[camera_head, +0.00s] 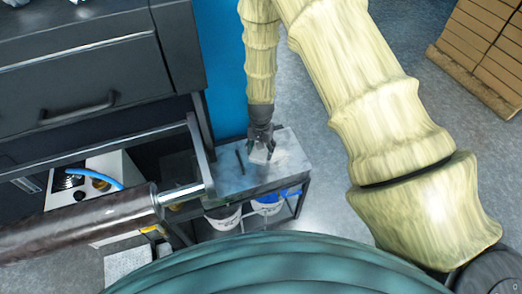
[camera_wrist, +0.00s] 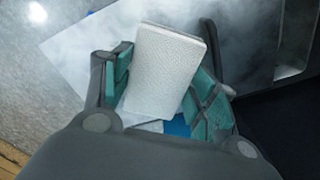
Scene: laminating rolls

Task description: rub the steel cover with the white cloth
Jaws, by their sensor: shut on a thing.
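My gripper (camera_head: 261,148) is over the small metal-topped table (camera_head: 228,181), pointing down. It is shut on the white cloth (camera_head: 259,155), a thick folded pad. In the wrist view the cloth (camera_wrist: 165,70) is held between the green-padded fingers of my gripper (camera_wrist: 165,85), slightly tilted. I cannot tell whether the cloth touches the tabletop. No part is clearly marked as the steel cover; the dark grey machine housing (camera_head: 85,70) with a handle is at the left of the head view.
Buckets (camera_head: 222,217) stand beneath. A large roll (camera_head: 85,218) with a shiny shaft (camera_head: 180,194) is at the left. A blue panel (camera_head: 220,60) rises behind; stacked boxes (camera_head: 487,45) are far right.

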